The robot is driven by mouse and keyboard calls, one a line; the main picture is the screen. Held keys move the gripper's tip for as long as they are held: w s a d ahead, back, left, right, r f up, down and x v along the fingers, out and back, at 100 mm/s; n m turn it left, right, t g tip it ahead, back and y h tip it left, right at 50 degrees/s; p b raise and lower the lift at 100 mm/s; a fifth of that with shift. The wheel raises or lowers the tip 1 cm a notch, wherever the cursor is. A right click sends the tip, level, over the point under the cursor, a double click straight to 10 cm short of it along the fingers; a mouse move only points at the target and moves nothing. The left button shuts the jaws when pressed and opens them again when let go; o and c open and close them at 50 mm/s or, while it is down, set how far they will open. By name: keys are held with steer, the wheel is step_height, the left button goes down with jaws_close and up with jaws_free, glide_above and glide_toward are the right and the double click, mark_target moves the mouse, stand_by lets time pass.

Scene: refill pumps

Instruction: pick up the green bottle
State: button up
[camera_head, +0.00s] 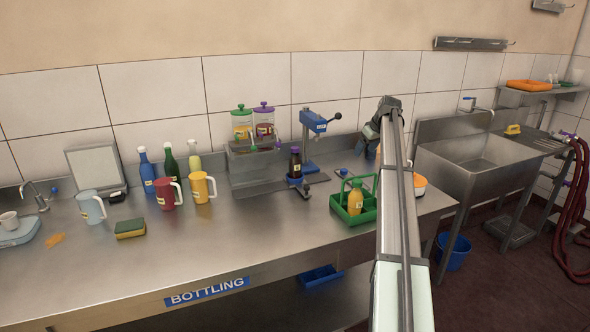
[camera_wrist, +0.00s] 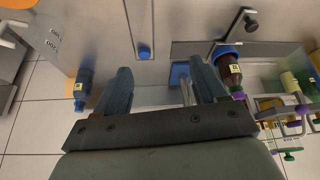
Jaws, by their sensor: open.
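The green bottle (camera_head: 171,165) stands upright at the back of the steel counter in the head view. It is between a blue bottle (camera_head: 147,172) and a pale yellow-green bottle (camera_head: 194,164), and the red jug (camera_head: 168,193) in front hides its lower part.
A yellow jug (camera_head: 203,187) stands close right of the red one, a sponge (camera_head: 130,229) in front. A dispenser rack (camera_head: 270,179) and blue press (camera_head: 313,122) with a dark bottle (camera_head: 295,163) stand between bottles and gripper. A green caddy (camera_head: 351,216) is near.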

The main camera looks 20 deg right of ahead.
steer(key=w+a+r+n, duration=0.1)
steer(key=w+a+r, duration=0.3)
steer(key=a, duration=0.2)
steer(key=w+a+r, duration=0.3)
steer(key=a, duration=0.4)
steer(key=m, duration=0.3)
glide_toward(295, 148)
steer(key=shift+g+h, duration=0.4)
steer(key=x, duration=0.6)
steer(key=shift+w, duration=0.15)
steer(key=shift+w+a+x, duration=0.1)
steer(key=shift+x, duration=1.2)
steer(key=shift+w+a+x, duration=0.15)
steer(key=shift+x, duration=1.15)
steer(key=shift+r, duration=0.1)
steer(key=shift+c, duration=0.3)
jaws_close()
